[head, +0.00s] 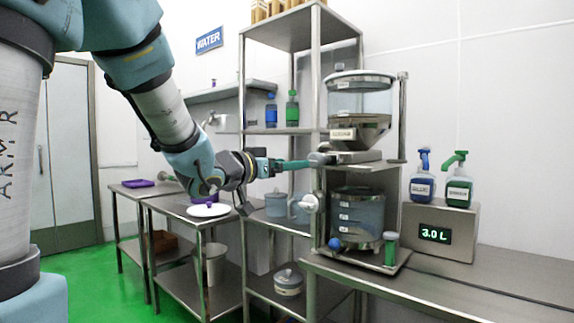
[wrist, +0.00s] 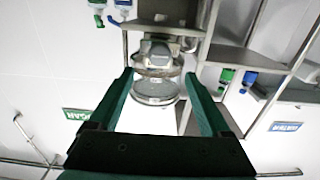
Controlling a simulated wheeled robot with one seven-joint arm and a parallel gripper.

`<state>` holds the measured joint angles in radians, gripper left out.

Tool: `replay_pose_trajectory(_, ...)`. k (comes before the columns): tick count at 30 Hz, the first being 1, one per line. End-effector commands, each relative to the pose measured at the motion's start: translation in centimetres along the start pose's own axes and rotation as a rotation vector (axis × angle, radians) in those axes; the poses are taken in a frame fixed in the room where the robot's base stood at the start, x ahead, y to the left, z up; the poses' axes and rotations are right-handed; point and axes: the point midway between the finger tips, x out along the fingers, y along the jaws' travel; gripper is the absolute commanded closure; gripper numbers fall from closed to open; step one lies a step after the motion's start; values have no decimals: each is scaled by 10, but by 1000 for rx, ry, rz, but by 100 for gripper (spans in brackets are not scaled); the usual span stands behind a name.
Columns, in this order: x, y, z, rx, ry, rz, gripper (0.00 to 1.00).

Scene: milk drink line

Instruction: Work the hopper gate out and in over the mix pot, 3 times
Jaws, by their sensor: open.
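The clear-walled hopper (head: 362,103) stands on the steel stand, with its metal gate (head: 356,157) under it. The clear mix pot (head: 356,218) stands below the gate. My gripper (head: 308,163) reaches in from the left at gate height. Its green fingertips are close to the gate's rounded left end (head: 319,158); I cannot tell whether they touch it. In the wrist view, which is upside down, my gripper (wrist: 158,75) is open, with the hopper (wrist: 156,91) showing between its fingers. How far the gate is out is unclear.
A steel shelf post (head: 316,120) rises near my fingers. A white plate (head: 208,210) lies below my wrist.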

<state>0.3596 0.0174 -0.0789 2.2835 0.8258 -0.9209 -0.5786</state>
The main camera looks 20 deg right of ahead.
Motion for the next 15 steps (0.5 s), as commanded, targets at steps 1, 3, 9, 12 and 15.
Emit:
replay_pose_trajectory(1, 0, 0, 0, 0, 0, 0, 19)
replay_pose_trajectory(3, 0, 0, 0, 0, 0, 0, 19)
replay_pose_trajectory(9, 1, -2, 0, 2, 2, -2, 20)
replay_pose_trajectory(12, 3, -2, -2, 1, 2, -3, 20)
replay_pose_trajectory(15, 7, 0, -4, 0, 1, 0, 20)
